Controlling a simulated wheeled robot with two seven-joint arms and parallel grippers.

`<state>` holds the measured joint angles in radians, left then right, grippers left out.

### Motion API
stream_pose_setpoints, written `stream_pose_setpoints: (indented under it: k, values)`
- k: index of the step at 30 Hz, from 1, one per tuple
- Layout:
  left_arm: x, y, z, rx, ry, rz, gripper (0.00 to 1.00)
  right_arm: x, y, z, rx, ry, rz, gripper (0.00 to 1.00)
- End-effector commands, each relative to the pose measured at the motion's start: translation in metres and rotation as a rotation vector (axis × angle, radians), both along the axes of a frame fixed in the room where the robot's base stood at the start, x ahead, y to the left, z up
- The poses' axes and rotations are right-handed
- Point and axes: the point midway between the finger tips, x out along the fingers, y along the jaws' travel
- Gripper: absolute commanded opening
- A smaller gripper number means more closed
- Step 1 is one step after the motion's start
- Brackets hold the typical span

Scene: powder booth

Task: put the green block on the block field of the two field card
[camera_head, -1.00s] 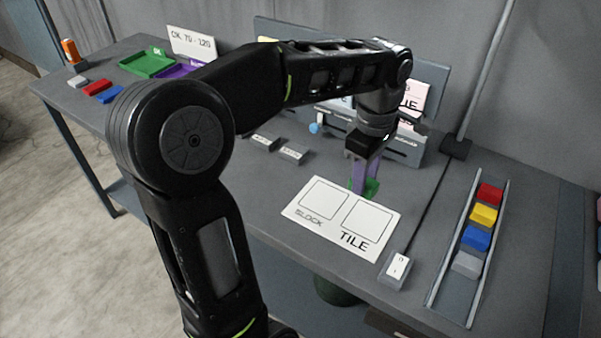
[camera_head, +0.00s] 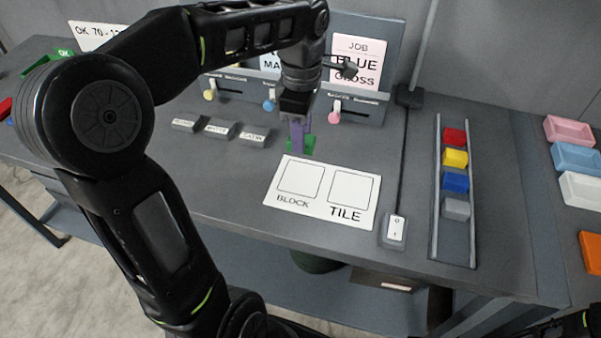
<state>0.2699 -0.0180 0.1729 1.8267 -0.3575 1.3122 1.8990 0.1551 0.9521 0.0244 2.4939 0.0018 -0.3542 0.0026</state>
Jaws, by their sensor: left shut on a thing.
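My left gripper (camera_head: 297,135) has purple fingers and is shut on the green block (camera_head: 309,145). The fingers hide part of the block. It shows just beyond the back edge of the white two field card (camera_head: 272,196); I cannot tell how high it is above the table. The block field (camera_head: 300,179) is the empty left outline, marked BLOCK. The tile field (camera_head: 352,188) is the empty right outline, marked TILE. My right gripper is not in view.
A small switch box (camera_head: 393,231) stands right of the card. A rail (camera_head: 436,190) holds red, yellow, blue and grey blocks. Labelled grey blocks (camera_head: 219,128) lie left of the gripper. A panel with sliders (camera_head: 375,107) stands behind. Coloured trays (camera_head: 577,157) are at far right.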

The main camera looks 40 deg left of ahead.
Motion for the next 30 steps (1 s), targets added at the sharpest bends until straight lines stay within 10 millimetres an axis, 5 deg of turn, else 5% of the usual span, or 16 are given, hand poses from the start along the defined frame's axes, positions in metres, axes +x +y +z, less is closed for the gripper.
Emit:
stream_pose_setpoints:
  k: [10,22,30]
  values:
    - [-0.001,0.0,-0.054,-0.001,0.005,-0.001,0.0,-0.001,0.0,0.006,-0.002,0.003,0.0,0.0]
    - [-0.001,0.0,-0.062,0.0,0.003,0.0,0.0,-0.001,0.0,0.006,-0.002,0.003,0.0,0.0]
    - [-0.001,0.0,-0.094,0.0,0.004,-0.001,0.0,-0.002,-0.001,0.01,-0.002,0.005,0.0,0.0]
